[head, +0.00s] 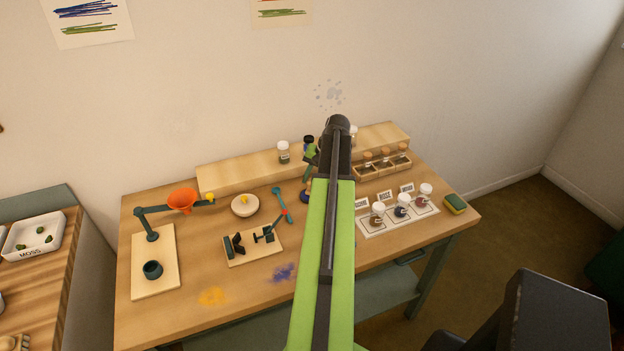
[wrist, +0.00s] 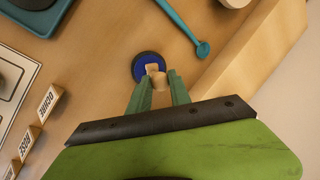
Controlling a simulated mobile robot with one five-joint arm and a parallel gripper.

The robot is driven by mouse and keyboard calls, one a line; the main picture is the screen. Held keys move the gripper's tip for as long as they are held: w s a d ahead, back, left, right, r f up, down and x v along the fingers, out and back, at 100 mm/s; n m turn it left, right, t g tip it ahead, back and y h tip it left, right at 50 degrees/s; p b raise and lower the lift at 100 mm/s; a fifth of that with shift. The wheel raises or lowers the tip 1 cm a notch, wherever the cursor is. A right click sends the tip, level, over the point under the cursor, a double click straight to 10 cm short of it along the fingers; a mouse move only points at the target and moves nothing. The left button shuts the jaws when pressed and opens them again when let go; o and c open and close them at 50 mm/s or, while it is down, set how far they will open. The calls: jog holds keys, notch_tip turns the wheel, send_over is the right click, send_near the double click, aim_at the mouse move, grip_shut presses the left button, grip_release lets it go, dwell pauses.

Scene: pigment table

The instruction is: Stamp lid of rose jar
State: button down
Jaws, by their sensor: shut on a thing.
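My gripper (wrist: 160,80) is shut on a stamp with a pale wooden handle (wrist: 153,70). Below it on the table is a round black-rimmed ink pad with a blue face (wrist: 141,59). The stamp overlaps the pad; I cannot tell whether it touches it. In the head view my arm partly hides this spot.
A teal spoon (wrist: 178,20) lies near the pad. A sponge (head: 455,204) lies right.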

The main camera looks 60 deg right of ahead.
jog(key=shift+r+p, duration=2.75)
jog(key=shift+r, duration=0.35)
jog(key=shift+f, duration=0.1)
jog(key=shift+f, duration=0.15)
